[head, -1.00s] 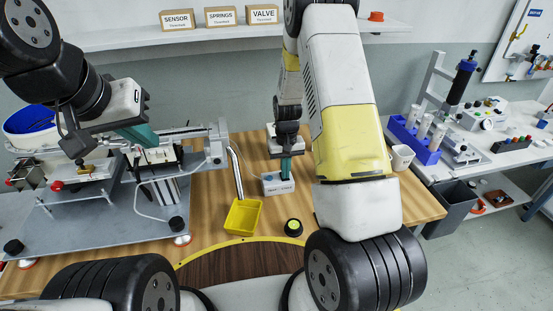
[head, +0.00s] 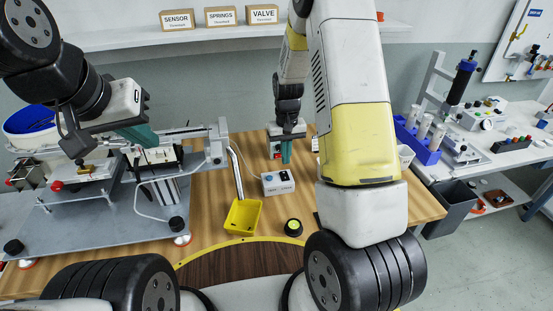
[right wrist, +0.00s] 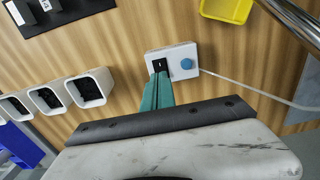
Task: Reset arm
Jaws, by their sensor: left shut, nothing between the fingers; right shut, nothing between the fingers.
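My right gripper (head: 286,152) is shut and empty, its green fingers pointing down over the wooden table behind the small white control box (head: 278,182). In the right wrist view the shut green fingers (right wrist: 158,92) overlap the near edge of the control box (right wrist: 172,55), which shows a black switch and a blue knob. In the head view the fingers look apart from the box. My left gripper (head: 140,134) is shut and empty at the left, its green fingers over the gantry fixture (head: 105,225). Its fingertips are close to the fixture's white block; contact cannot be told.
A yellow tray (head: 243,217) and a black-and-yellow button (head: 293,228) sit on the wooden table. A metal tube rises behind the tray. White square cups (right wrist: 85,88) stand to the right of the box. A side bench (head: 480,150) holds a blue rack.

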